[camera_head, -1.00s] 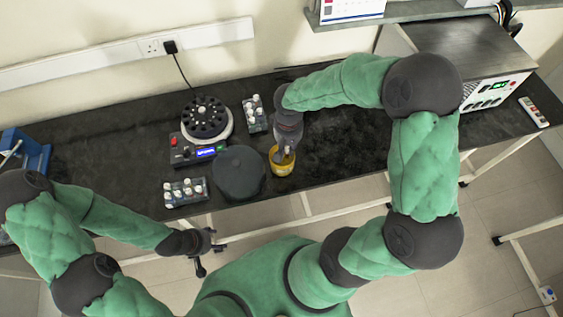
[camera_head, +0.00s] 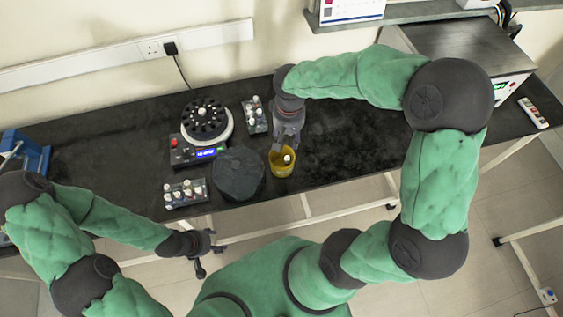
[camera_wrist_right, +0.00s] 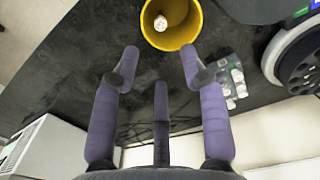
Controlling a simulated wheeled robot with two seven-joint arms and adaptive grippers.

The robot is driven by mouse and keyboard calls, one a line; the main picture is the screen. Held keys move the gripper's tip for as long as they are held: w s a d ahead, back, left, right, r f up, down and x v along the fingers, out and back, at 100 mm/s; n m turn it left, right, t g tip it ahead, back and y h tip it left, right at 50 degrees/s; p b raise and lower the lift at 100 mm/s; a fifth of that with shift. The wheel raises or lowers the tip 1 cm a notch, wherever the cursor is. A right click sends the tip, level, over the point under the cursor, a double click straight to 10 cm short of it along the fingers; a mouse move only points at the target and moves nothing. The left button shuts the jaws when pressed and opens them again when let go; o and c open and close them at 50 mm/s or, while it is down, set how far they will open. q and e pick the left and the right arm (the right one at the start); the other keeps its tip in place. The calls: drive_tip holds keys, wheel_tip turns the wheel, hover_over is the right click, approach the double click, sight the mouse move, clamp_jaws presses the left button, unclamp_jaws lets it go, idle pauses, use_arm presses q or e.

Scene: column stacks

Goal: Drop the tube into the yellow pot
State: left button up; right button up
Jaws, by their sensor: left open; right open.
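The yellow pot (camera_head: 282,163) stands on the black bench near its front edge. It also shows at the top of the right wrist view (camera_wrist_right: 172,42). The tube (camera_head: 287,159) shows as a white cap inside the pot; its cap is also seen in the right wrist view (camera_wrist_right: 160,22). The tube's lower part is hard to make out. My right gripper (camera_head: 285,147) is just behind the pot. In the right wrist view its fingers (camera_wrist_right: 160,55) are spread and empty, apart from the tube. My left gripper (camera_head: 205,250) is open and empty in front of the bench.
A dark round lid-like block (camera_head: 238,174) stands left of the pot. Tube racks (camera_head: 186,193) and (camera_head: 254,116) hold several white-capped tubes. A centrifuge-like device (camera_head: 206,121) sits behind. A metal-topped box (camera_head: 465,55) is at the right. The bench right of the pot is clear.

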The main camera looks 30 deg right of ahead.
wheel_tip(320, 180, up, 6)
drive_tip(key=shift+f, duration=0.15)
idle(0.6)
